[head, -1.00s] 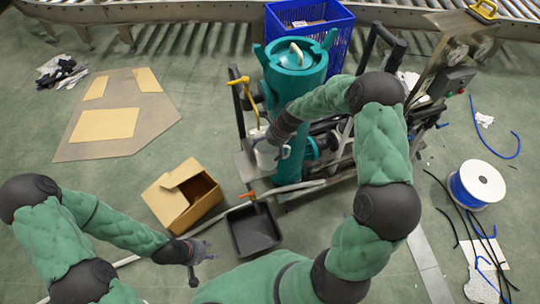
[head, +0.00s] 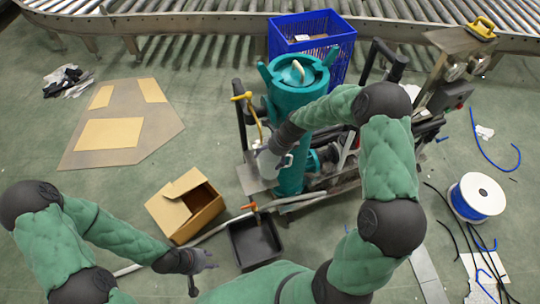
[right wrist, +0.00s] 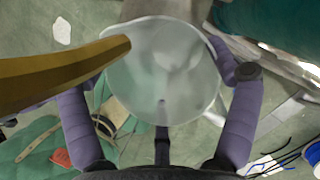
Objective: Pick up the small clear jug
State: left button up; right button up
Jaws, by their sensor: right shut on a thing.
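The small clear jug (right wrist: 165,85) is between the two fingers of my right gripper (right wrist: 160,125) in the right wrist view, its round mouth facing the camera. The fingers are shut on it, one on each side. In the head view the jug (head: 268,164) is a pale shape beside the teal cylinder, partly hidden by my right gripper (head: 276,150). My left gripper (head: 197,270) is low in the head view, empty, with its fingers spread apart.
A teal lidded cylinder (head: 299,100) stands on a metal cart. A yellow-brown bar (right wrist: 60,75) reaches over the jug's rim in the wrist view. A black tray (head: 254,244) and an open cardboard box (head: 186,206) lie on the floor. A blue crate (head: 312,32) is behind.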

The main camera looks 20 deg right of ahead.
jog(key=s+a+r+p, duration=0.2)
jog(key=s+r+p, duration=0.1)
jog(key=s+r, duration=0.25)
jog(key=s+a+r+p, duration=0.3)
jog(key=s+r, duration=0.1)
jog(key=s, duration=0.3)
jog(key=w+r+n+g+h, duration=0.1)
jog(key=w+n+g+h, duration=0.1)
jog(key=n, duration=1.1)
jog(key=w+a+r+n+g+h, duration=0.1)
jog(key=n+g, duration=0.4)
jog(key=n, duration=0.9)
jog(key=w+h, duration=0.1)
jog(key=w, duration=0.1)
jog(key=shift+w+a+r+g, duration=0.15)
jog(key=shift+w+r+g, duration=0.15)
jog(key=shift+w, duration=0.1)
jog(key=shift+f, duration=0.1)
